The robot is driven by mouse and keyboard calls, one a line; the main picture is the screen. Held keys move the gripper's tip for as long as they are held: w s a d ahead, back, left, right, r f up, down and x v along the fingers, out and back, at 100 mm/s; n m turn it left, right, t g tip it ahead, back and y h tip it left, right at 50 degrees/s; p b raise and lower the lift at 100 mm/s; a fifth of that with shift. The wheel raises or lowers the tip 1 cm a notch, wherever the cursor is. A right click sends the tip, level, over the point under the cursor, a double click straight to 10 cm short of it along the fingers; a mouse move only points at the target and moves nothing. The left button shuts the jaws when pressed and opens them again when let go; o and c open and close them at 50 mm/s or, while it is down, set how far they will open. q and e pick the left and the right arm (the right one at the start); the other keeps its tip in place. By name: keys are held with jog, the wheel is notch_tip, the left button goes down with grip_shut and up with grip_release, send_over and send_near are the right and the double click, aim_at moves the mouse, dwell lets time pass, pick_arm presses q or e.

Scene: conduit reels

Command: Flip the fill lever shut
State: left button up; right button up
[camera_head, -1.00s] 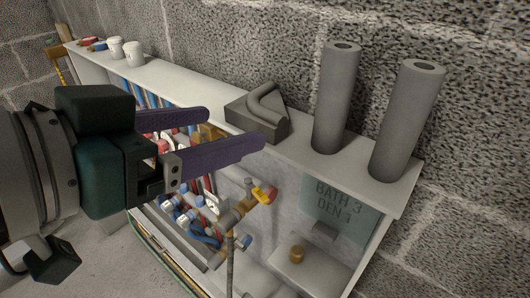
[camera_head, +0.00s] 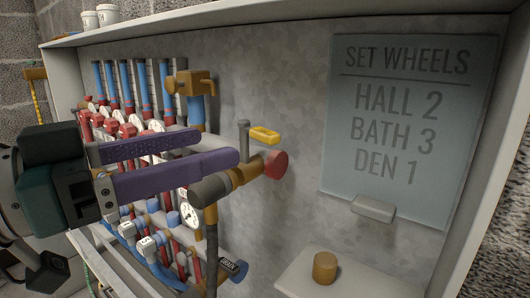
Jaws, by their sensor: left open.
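A small yellow lever (camera_head: 265,135) stands out from a brass valve (camera_head: 243,171) at the middle of the open cabinet, beside a grey upright stem and a round red knob (camera_head: 276,164). I see no label on it, so I cannot confirm that it is the fill lever. My left gripper (camera_head: 217,147) comes in from the left with its two long purple fingers apart and nothing seen between them. Its fingertips point at the valve and end left of the yellow lever, apart from it in the picture. The fingers hide part of the pipework behind. My right gripper is out of view.
The cabinet's left side holds blue pipes, red caps, white-faced gauges (camera_head: 188,212) and blue-and-white valves. A brass fitting (camera_head: 190,84) sits above. A grey board (camera_head: 405,200) lists HALL 2, BATH 3, DEN 1. A brass knob (camera_head: 325,267) stands on a white ledge. Bare back panel lies between.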

aim_at(259, 133)
pick_arm(q)
jog(key=b+x, duration=0.1)
jog(key=x, duration=0.8)
jog(key=shift+b, duration=0.35)
jog(key=shift+s, duration=0.1)
grip_shut()
jog(key=shift+d+r, duration=0.1)
